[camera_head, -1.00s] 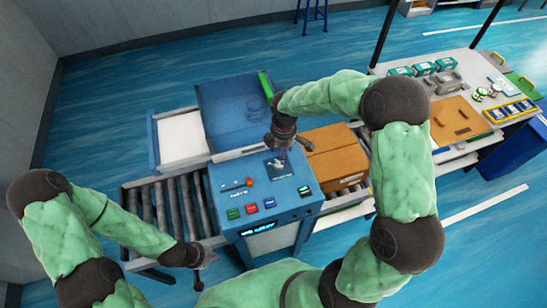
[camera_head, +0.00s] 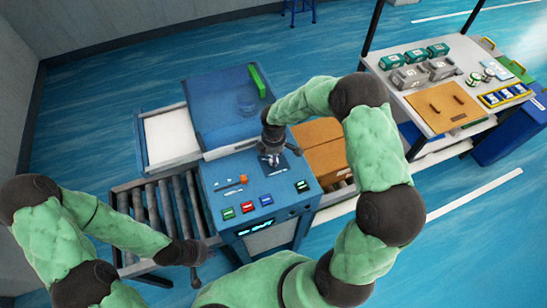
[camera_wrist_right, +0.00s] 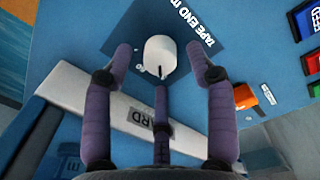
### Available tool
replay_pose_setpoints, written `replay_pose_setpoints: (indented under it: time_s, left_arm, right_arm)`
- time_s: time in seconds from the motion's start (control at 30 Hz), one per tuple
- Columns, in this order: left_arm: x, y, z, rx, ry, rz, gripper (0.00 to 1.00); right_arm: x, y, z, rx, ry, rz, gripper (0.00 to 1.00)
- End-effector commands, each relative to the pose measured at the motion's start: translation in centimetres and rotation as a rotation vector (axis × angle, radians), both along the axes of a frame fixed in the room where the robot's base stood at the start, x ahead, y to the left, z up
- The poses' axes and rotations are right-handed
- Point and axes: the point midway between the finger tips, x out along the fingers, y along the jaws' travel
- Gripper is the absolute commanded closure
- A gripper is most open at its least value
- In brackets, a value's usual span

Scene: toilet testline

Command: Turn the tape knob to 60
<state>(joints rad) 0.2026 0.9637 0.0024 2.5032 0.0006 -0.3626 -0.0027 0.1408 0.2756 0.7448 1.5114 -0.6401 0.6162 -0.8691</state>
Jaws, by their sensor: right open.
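The tape knob (camera_wrist_right: 160,54) is a white round knob on a dark square of the blue control panel (camera_head: 235,203). In the right wrist view it lies between and just beyond my right gripper's (camera_wrist_right: 163,70) purple fingers. The fingers are spread apart and I see no clear contact with the knob. In the head view my right gripper (camera_head: 272,160) points down over the panel's upper right part and mostly hides the knob. My left gripper (camera_head: 198,262) is left of the panel, near the rollers, too small to tell whether open or shut.
An orange switch (camera_head: 243,180) and several coloured buttons (camera_head: 247,207) are on the panel. A roller conveyor (camera_head: 165,205) lies left. A cardboard box (camera_head: 318,150) stands right. A workbench (camera_head: 400,70) with small boxes is farther right.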

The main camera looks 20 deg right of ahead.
Motion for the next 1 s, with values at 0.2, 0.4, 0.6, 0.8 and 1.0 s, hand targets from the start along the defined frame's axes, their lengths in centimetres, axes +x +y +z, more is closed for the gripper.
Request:
replay_pose_setpoints:
  time_s: [0.2, 0.4, 0.6, 0.8, 1.0]
  left_arm:
    - [0.0, 0.0, 0.0, 0.0, 0.0, 0.0, 1.0]
    - [0.0, 0.0, 0.0, 0.0, 0.0, 0.0, 1.0]
    - [0.0, 0.0, 0.0, 0.0, 0.0, 0.0, 1.0]
    - [0.0, 0.0, 0.0, 0.0, 0.0, 0.0, 1.0]
    - [0.0, 0.0, -0.3, 0.0, 0.0, 0.0, 1.0]
  right_arm:
    - [0.0, 0.0, -1.5, 0.0, 0.0, 0.001, 0.43]
    - [0.0, 0.0, -1.6, 0.0, 0.0, 0.0, 0.43]
    - [0.0, 0.0, -1.6, 0.0, 0.0, 0.0, 0.74]
    - [0.0, 0.0, -1.6, 0.0, 0.0, 0.001, 1.0]
    - [0.0, 0.0, -1.7, 0.0, 0.0, -0.018, 1.0]
